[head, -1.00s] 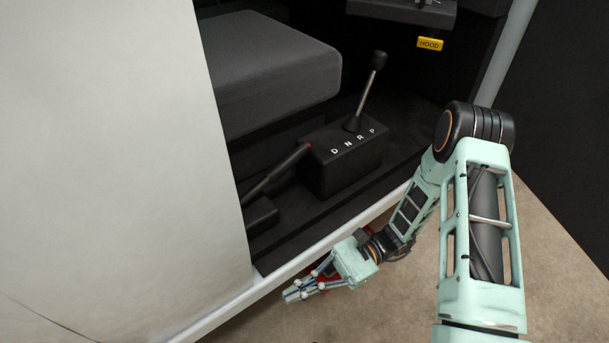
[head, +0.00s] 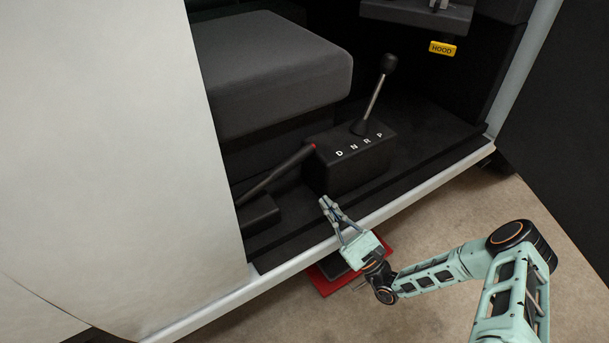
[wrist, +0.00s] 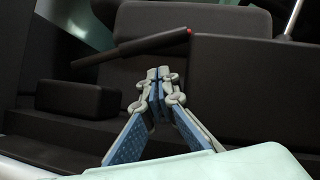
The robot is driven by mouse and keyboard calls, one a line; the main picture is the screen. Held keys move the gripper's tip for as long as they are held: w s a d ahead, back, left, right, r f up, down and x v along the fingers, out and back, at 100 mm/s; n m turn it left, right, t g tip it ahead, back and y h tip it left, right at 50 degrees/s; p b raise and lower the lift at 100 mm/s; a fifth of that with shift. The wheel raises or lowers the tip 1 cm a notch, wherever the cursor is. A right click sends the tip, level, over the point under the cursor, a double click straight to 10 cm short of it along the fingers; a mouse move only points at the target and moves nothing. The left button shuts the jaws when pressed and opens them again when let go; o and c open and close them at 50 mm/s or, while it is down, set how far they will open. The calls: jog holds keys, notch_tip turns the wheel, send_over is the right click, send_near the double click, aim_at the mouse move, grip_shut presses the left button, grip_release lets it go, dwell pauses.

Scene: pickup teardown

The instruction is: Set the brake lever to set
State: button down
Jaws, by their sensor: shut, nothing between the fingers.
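The brake lever (head: 277,175) is a dark bar with a red tip, rising at a slant from a low black base beside the seat. In the wrist view the lever (wrist: 135,47) runs across the upper part, its red tip at the right. My gripper (head: 325,202) is shut and empty, just over the door sill, in front of the shifter box and below and right of the lever's tip. In the wrist view my gripper (wrist: 158,75) has its fingertips together, apart from the lever and lower in the picture.
The shifter box (head: 345,172) marked D N R P carries an upright gear lever (head: 375,95). The grey seat (head: 275,75) is behind. A pale door sill (head: 420,190) crosses the front. A red object (head: 325,282) lies on the ground below it.

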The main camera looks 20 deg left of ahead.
jog(key=shift+a, duration=0.1)
jog(key=b+x, duration=0.1)
jog(key=x, duration=0.9)
dwell(0.3)
notch_tip(320, 180, up, 11)
jog(key=n+g+p, duration=0.7)
jog(key=n+p, duration=0.4)
jog(key=p, duration=0.1)
send_over(276, 173)
jog(key=d, duration=0.3)
jog(key=shift+w+a+f, duration=0.2)
jog(key=shift+a, duration=0.05)
